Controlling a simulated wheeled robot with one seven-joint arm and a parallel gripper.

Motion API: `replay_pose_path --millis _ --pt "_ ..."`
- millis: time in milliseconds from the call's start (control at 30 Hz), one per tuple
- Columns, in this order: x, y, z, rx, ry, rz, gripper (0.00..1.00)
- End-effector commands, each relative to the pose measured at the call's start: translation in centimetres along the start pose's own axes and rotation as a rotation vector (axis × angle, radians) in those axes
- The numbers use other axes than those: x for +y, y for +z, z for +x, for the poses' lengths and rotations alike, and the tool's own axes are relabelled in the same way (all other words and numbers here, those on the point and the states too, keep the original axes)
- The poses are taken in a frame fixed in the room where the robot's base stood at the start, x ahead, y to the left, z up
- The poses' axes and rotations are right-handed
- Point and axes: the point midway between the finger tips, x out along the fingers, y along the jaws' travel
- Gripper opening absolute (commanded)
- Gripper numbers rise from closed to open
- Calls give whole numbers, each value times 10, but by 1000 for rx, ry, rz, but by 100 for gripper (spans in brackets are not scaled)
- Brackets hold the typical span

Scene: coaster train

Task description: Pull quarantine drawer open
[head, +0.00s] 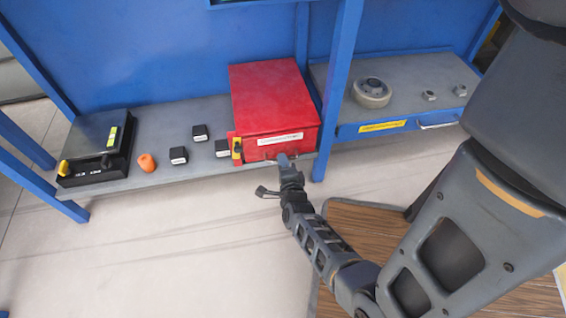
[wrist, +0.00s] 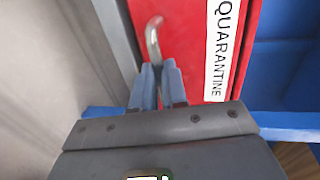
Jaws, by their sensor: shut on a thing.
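The quarantine drawer is the red front (head: 272,150) of a red box (head: 268,95) on the grey bench. A white label (head: 280,139) lies across it and reads QUARANTINE in the wrist view (wrist: 222,50). I see no clear gap between the drawer front and the box. My gripper (head: 284,159) is at the lower middle of the front. In the wrist view my gripper (wrist: 159,68) is shut on the curved metal handle (wrist: 153,38), below the label's side. The fingers hide part of the handle.
Small black blocks (head: 199,132), an orange object (head: 147,162) and a black tray (head: 97,145) stand to the left. A blue post (head: 337,90) rises close on the right.

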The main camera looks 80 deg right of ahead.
Motion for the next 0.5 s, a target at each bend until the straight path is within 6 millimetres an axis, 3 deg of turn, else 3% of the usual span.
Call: replay_pose_path --millis 500 --pt "2 0 -4 -1 2 0 0"
